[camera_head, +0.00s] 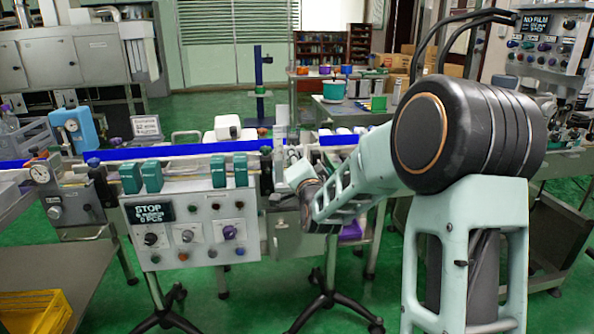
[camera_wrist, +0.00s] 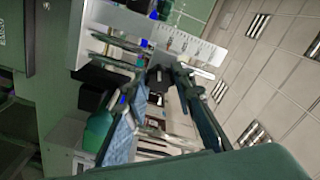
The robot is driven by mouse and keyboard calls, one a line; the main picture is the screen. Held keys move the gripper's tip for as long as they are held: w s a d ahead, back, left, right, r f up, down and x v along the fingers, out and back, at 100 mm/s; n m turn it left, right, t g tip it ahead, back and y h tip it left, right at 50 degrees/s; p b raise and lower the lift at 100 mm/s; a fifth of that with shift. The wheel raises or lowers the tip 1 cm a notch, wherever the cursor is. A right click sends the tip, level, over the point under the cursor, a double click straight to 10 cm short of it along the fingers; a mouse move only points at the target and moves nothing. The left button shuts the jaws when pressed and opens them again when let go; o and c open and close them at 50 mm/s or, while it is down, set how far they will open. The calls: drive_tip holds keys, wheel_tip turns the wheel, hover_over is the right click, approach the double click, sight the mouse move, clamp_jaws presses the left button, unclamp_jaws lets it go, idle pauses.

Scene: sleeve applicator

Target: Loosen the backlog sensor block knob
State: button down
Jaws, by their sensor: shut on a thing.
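My gripper (camera_wrist: 158,76) reaches up the wrist view, and its two long dark fingers close in at their tips on a small dark knob (camera_wrist: 157,84). I take this to be the backlog sensor block knob, though it is small and dark. A ruled light plate (camera_wrist: 195,47) lies just beyond the tips. In the head view my wrist is at the conveyor line, right of the control panel (camera_head: 190,228). My arm hides the fingertips and the knob there.
The control panel carries knobs, buttons and a STOP display. A blue-edged conveyor (camera_head: 200,150) runs behind it. A blue stand (camera_head: 259,85) rises at the back. A yellow crate (camera_head: 35,312) sits at the lower left. Green floor is open between the tripod bases.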

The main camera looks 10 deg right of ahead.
drive_tip(key=shift+a+n+b, duration=0.1)
drive_tip(key=shift+n+b, duration=2.15)
drive_tip(key=shift+n, duration=0.35)
drive_tip(key=c, duration=1.6)
unclamp_jaws()
drive_tip(key=s, duration=1.2)
